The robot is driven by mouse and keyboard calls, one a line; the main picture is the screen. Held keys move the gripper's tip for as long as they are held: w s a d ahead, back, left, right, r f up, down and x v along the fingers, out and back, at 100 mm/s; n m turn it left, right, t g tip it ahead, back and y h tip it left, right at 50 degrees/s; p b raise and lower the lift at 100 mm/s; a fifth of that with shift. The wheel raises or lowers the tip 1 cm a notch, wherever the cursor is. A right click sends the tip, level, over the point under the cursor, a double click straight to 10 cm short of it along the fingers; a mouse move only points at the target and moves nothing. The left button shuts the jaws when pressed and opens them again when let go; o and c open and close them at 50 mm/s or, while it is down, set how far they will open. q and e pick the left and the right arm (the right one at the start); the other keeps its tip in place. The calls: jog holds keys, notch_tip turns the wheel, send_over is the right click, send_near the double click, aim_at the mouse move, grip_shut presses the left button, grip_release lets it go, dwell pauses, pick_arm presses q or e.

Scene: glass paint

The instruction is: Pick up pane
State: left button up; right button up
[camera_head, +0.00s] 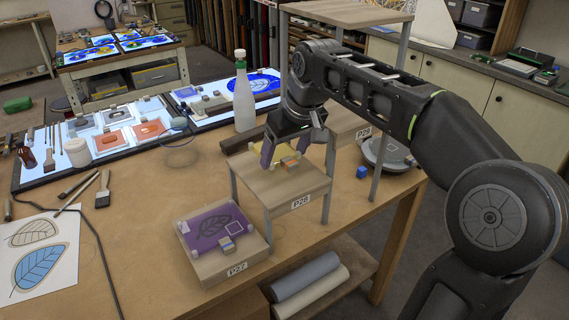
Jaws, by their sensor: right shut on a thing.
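My right gripper (285,157) reaches down over the wooden stand marked P28 (258,192), with its fingers around a yellow pane (297,170). A purple pane (198,222) with a dark leaf, a white square outline and a small block lies on the lower stand marked P27 (215,268). My left gripper is out of view.
A white bottle (244,100) stands behind the P28 stand. A light panel (60,172) with panes and a white jar is at left. A taller stand marked P29 (345,122) rises behind my arm, beside a round grey device (390,154). Brushes (102,192) and leaf drawings (42,255) lie at front left.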

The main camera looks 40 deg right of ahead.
aim_at(285, 157)
notch_tip(285, 157, up, 6)
jog(key=shift+r, duration=0.25)
dwell(0.5)
notch_tip(285, 157, up, 3)
jog(key=p, duration=0.2)
jog(key=shift+p, duration=0.4)
